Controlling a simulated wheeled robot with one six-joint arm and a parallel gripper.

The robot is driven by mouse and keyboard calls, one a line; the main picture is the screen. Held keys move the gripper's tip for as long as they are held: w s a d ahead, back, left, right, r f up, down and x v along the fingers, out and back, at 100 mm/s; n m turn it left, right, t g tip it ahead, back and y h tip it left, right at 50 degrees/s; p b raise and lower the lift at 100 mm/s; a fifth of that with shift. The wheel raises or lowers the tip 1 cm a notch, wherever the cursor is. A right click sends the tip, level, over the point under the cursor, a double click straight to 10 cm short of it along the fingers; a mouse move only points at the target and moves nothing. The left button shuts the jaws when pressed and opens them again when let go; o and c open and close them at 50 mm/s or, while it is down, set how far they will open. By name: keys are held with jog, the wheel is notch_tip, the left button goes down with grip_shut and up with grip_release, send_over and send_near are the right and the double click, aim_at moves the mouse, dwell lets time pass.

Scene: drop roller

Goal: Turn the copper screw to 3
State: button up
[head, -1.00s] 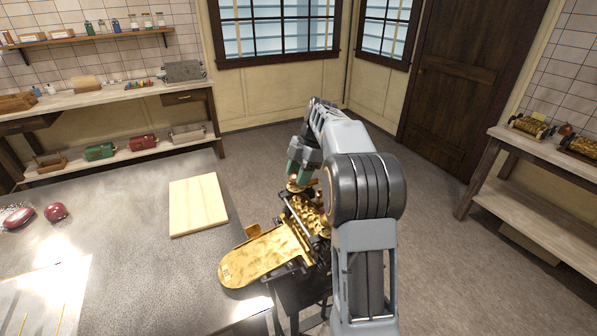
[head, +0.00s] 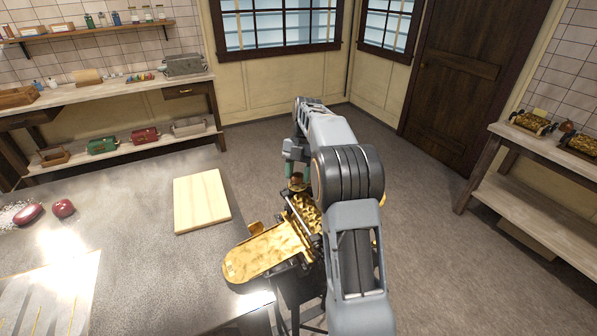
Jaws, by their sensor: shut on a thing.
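The drop roller machine has a golden tray (head: 262,254) reaching over the near table's right edge, and golden patterned rollers (head: 307,211) beside my arm. The copper screw (head: 297,181) stands at the far end of the rollers, small and partly covered. My gripper (head: 294,175), with greenish fingers, points down over it and is shut on it. My arm hides the right side of the machine. The number on the screw's scale is too small to read.
A pale wooden board (head: 201,200) lies on the grey table (head: 140,225), left of the machine. Two dark red lumps (head: 63,208) sit at the far left. A shelf bench (head: 535,150) with other rollers stands at right. The floor between is clear.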

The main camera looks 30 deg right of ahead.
jog(key=shift+f, duration=0.2)
dwell(0.3)
jog(key=o, duration=0.9)
jog(key=shift+r, duration=0.1)
